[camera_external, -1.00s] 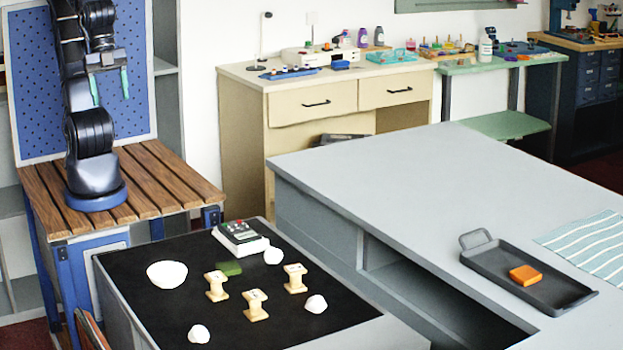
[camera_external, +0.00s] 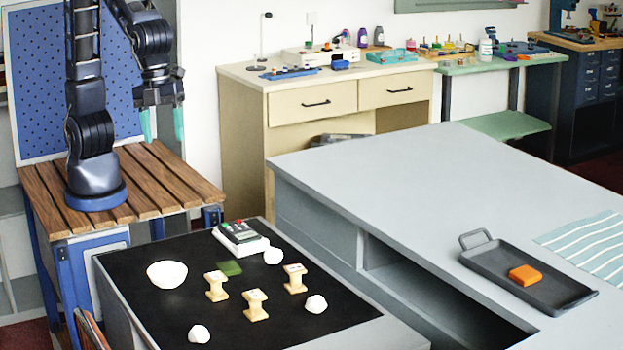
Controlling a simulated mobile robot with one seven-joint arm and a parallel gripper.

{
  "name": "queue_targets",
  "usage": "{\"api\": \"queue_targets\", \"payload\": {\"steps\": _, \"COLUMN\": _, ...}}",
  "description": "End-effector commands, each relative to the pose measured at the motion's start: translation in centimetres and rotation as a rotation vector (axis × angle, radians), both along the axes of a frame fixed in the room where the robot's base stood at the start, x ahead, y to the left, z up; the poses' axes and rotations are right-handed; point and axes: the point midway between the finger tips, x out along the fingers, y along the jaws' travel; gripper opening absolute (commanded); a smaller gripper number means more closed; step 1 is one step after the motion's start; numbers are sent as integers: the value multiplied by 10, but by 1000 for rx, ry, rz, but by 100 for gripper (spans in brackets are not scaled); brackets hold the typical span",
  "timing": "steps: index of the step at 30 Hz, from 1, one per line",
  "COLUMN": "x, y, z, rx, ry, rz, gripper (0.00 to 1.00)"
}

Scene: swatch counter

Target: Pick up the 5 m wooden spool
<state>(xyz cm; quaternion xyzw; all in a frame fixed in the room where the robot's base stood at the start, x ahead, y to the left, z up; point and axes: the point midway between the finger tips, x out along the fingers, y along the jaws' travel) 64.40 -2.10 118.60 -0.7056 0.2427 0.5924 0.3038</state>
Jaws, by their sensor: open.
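Three pale wooden spools stand upright on the black counter top: a left spool (camera_external: 216,286), a middle spool (camera_external: 255,305) and a right spool (camera_external: 295,278). Each has a small marking on its top, too small to read, so I cannot tell which is the 5 m one. My gripper (camera_external: 162,138) has teal fingertips pointing down. It is open and empty, well above the slatted wooden bench and apart from the spools, up and to the left of them.
Around the spools on the black counter (camera_external: 150,315) are a white bowl (camera_external: 167,274), a device with buttons (camera_external: 240,237), a green flat piece (camera_external: 231,268) and several white lumps (camera_external: 316,303). A grey table with a dark tray (camera_external: 490,262) and orange block (camera_external: 525,275) stands right.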

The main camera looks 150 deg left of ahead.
Motion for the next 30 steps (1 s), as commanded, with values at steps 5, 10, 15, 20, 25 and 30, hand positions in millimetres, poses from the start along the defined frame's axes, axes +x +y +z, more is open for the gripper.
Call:
{"api": "queue_targets", "payload": {"steps": 5, "x": 43, "y": 18, "z": -30, "rx": 6, "ry": 38, "rz": -121, "gripper": 64}}
{"api": "queue_targets", "payload": {"steps": 10, "x": 80, "y": 36, "z": -62, "rx": 7, "ry": 69, "rz": -243, "gripper": 64}}
{"api": "queue_targets", "payload": {"steps": 15, "x": 114, "y": 54, "z": -99, "rx": 0, "ry": 93, "rz": -362, "gripper": 64}}
{"api": "queue_targets", "payload": {"steps": 20, "x": 143, "y": 73, "z": -138, "rx": -11, "ry": 113, "rz": -475, "gripper": 64}}
{"api": "queue_targets", "payload": {"steps": 25, "x": 169, "y": 94, "z": -184, "rx": -29, "ry": 127, "rz": -592, "gripper": 64}}
{"api": "queue_targets", "payload": {"steps": 30, "x": 190, "y": 112, "z": -228, "rx": -47, "ry": 133, "rz": -697, "gripper": 64}}
